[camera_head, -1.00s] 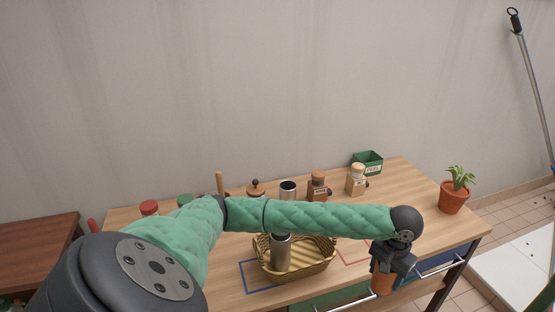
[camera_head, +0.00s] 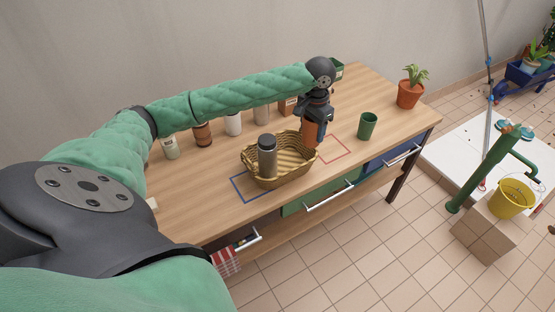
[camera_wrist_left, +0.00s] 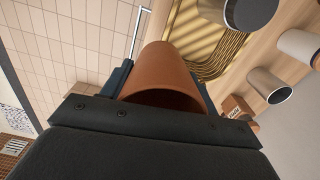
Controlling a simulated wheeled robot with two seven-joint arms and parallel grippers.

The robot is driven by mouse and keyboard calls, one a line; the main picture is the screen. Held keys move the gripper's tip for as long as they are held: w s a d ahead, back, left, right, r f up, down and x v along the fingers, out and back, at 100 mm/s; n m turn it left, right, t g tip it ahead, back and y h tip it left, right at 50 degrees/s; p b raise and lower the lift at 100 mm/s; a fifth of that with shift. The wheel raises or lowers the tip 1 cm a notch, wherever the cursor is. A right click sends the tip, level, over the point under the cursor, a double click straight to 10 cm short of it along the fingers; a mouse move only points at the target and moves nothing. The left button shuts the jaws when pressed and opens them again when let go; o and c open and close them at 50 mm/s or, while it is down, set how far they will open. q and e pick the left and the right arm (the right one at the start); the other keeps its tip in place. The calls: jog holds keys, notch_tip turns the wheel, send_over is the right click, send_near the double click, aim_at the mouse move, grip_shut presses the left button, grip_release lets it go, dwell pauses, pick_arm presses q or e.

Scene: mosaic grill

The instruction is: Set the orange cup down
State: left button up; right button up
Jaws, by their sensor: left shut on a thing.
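The orange cup (camera_head: 311,131) is in my left gripper (camera_head: 314,122), which is shut on it. In the head view the cup is just right of the wicker basket, over the table near the red outlined square; I cannot tell whether its base touches the table. In the left wrist view the orange cup (camera_wrist_left: 163,80) fills the space between the fingers, with its open mouth toward the wrist. My right gripper is not in view.
The wicker basket (camera_head: 251,172) holds a grey cylinder (camera_head: 267,155). A red outlined square (camera_head: 346,147) lies right of the cup. A green cup (camera_head: 367,126) and a potted plant (camera_head: 410,88) stand farther right. Several jars stand behind the basket.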

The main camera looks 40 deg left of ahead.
pick_arm(q)
jog(key=w+a+r+m, duration=0.2)
jog(key=a+r+m, duration=0.1)
jog(key=a+m, duration=0.35)
jog(key=m+b, duration=0.4)
jog(key=m, duration=0.8)
send_over(290, 162)
notch_tip(290, 162, down, 12)
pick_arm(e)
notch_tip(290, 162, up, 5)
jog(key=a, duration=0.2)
pick_arm(q)
jog(key=shift+f+p, duration=1.75)
jog(key=shift+f, duration=3.25)
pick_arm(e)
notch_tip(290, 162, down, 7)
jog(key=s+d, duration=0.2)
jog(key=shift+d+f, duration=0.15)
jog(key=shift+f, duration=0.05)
pick_arm(q)
jog(key=shift+f, duration=0.1)
jog(key=o, duration=1)
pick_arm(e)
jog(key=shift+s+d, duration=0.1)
